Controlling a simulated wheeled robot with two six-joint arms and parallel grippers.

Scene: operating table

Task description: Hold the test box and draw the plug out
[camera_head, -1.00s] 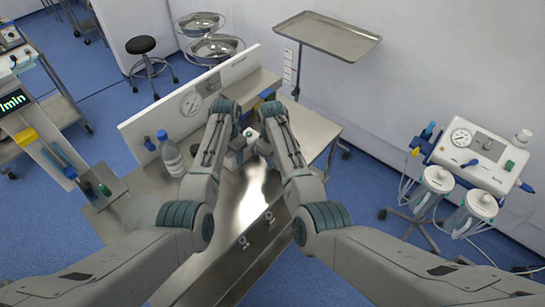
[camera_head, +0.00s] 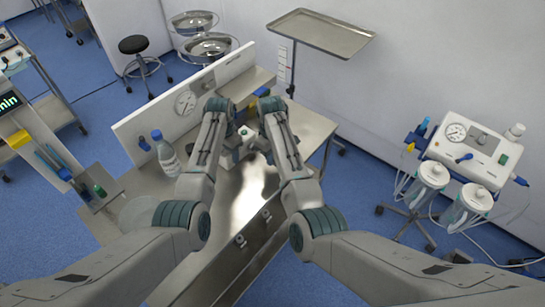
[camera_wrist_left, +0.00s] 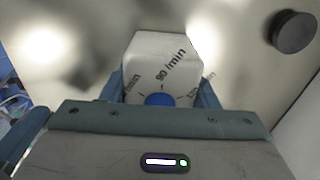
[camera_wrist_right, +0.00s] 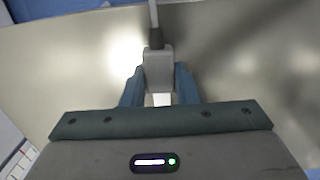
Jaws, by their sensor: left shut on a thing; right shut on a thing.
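The test box is white with black flow markings, one reading 90 l/min, and a blue round part; it shows in the left wrist view (camera_wrist_left: 160,60). My left gripper (camera_wrist_left: 158,98) is shut on it, with blue fingers on both sides. The plug (camera_wrist_right: 158,70) is a grey block with a cable running up from it in the right wrist view. My right gripper (camera_wrist_right: 159,92) is shut on the plug. In the head view my left gripper (camera_head: 231,153) and right gripper (camera_head: 261,145) are close together over the steel table.
A clear bottle with a blue cap (camera_head: 165,153) stands left of my left arm. The steel table (camera_head: 240,205) is bare and shiny between my arms. An upright white panel with a gauge (camera_head: 185,102) runs along the back. A dark round object (camera_wrist_left: 291,32) lies near the box.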

